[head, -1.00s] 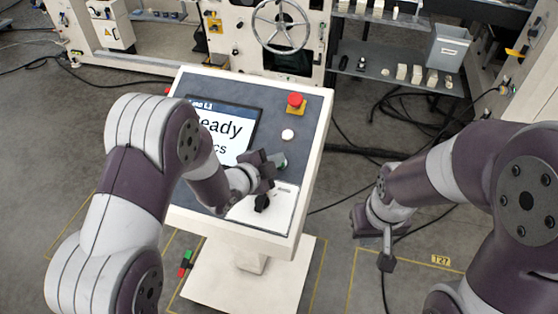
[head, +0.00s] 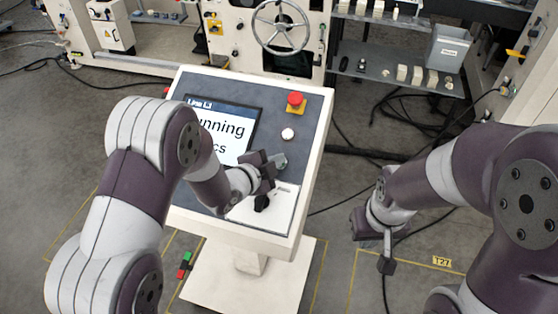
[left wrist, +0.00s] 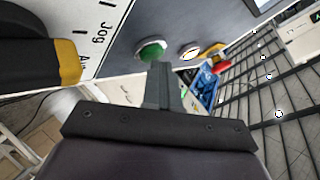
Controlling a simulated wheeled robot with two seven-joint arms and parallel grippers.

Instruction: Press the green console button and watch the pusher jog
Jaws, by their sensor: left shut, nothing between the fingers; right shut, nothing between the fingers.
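The console (head: 318,130) stands in front of me, its screen (head: 232,128) partly hidden by my left arm; the visible letters read "unning". The green button (head: 281,161) is at the tip of my left gripper (head: 270,166). In the left wrist view the green button (left wrist: 150,51) is just beyond the shut fingertips (left wrist: 160,72); I cannot tell whether they touch it. My right gripper (head: 387,258) is shut and empty, hanging right of the console. I cannot make out the pusher.
A white button (head: 288,134) and a red emergency stop (head: 295,101) lie above the green button. A black selector knob (head: 262,203) is below it; the left wrist view shows "Jog" lettering. A machine with a handwheel (head: 281,27) stands behind. Cables (head: 420,120) lie on the floor.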

